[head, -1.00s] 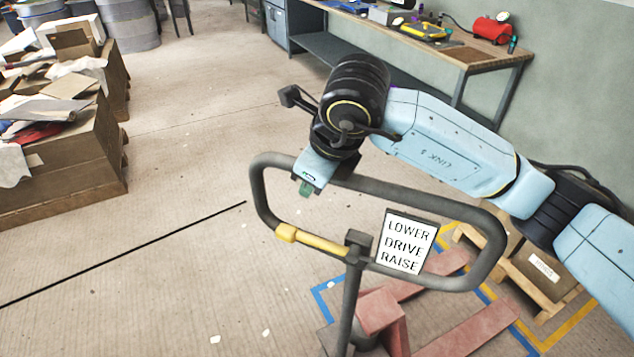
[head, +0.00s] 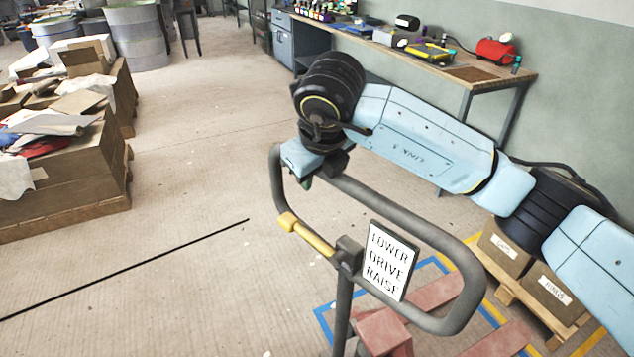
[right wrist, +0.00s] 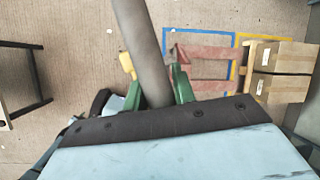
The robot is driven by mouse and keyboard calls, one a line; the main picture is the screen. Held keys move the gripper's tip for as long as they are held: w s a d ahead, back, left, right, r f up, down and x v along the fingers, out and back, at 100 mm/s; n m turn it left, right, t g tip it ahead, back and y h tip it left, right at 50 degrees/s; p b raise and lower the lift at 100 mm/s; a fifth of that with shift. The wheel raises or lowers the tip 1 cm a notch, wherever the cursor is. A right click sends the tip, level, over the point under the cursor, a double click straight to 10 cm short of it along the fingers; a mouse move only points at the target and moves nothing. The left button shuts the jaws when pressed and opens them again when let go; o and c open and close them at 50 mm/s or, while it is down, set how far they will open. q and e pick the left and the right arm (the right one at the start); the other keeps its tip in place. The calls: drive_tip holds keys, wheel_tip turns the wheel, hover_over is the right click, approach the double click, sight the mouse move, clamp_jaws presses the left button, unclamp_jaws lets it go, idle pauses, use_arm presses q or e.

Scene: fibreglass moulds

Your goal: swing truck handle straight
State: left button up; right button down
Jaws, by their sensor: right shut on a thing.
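The truck handle (head: 432,220) is a grey loop with a yellow lever (head: 313,239) and a sign (head: 387,261) reading LOWER DRIVE RAISE. It stands turned at an angle on a dark post (head: 342,308). The red pallet truck forks (head: 440,291) lie low behind it. My right gripper (head: 308,180) is at the upper left part of the loop. In the right wrist view its green fingers (right wrist: 160,92) are shut on the grey handle tube (right wrist: 139,40). My left gripper does not show.
Boxes on a pallet (head: 552,290) stand at the right, beside blue and yellow floor tape. A workbench (head: 440,66) runs along the back wall. Stacked cartons (head: 62,180) stand at the left.

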drive_tip(key=shift+w+r+m, duration=0.3)
drive_tip(key=shift+w+r, duration=0.05)
drive_tip(key=shift+w, duration=0.1)
drive_tip(key=shift+w+d+m+h+b, duration=0.25)
drive_tip(key=shift+w+d+m+h, duration=0.1)
drive_tip(key=shift+w+m, duration=0.4)
drive_tip(key=shift+w+d+m+h+b, duration=0.25)
drive_tip(key=shift+w+m+h, duration=0.1)
drive_tip(key=shift+w+m, duration=0.4)
drive_tip(key=c, duration=1.4)
unclamp_jaws()
drive_tip(key=o, duration=0.3)
drive_tip(key=shift+a+f, duration=0.1)
drive_tip(key=shift+f, duration=0.1)
drive_tip(key=shift+s, duration=0.1)
